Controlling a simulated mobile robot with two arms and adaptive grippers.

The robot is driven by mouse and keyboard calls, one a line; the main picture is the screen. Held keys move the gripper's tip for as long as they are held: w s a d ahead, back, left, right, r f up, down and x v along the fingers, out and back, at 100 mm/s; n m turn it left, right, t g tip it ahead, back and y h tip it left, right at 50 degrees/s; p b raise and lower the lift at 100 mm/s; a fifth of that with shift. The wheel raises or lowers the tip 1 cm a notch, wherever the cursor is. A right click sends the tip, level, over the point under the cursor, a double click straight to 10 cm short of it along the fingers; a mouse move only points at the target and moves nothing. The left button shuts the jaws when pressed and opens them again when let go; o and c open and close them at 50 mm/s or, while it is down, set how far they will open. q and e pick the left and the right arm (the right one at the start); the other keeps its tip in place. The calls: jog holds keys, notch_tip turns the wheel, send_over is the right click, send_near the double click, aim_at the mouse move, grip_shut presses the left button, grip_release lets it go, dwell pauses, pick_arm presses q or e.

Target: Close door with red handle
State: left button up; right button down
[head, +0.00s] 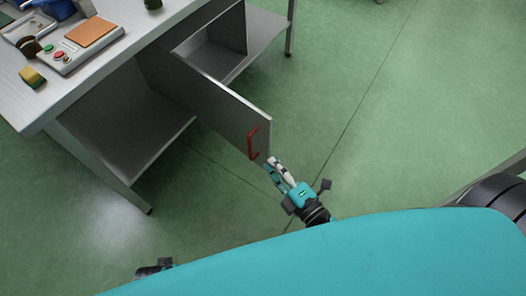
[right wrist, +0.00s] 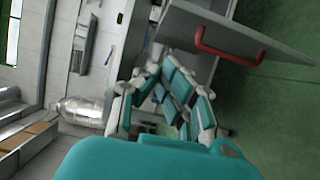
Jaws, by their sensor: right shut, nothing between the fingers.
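The grey cabinet door (head: 222,100) stands open, swung out from under the workbench, with its free edge toward me. A red bar handle (head: 253,143) sits near that free edge; it also shows in the right wrist view (right wrist: 218,51). My right gripper (head: 272,166) is shut and empty, with its fingertips close to the door's free edge, just beyond the handle. I cannot tell whether they touch the door. In the right wrist view, my right gripper's fingers (right wrist: 175,85) show below and left of the handle. My left gripper's fingers are not visible.
The white workbench (head: 120,55) bears a control box (head: 75,52) with red and green buttons and a yellow sponge (head: 33,77). Its metal leg (head: 135,195) stands left of the door. The green floor (head: 400,90) right of the door is clear.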

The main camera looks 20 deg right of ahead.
aim_at(264, 130)
jog(key=w, duration=0.7)
jog(key=w+d, duration=0.1)
jog(key=w, duration=0.3)
jog(key=shift+w, duration=0.3)
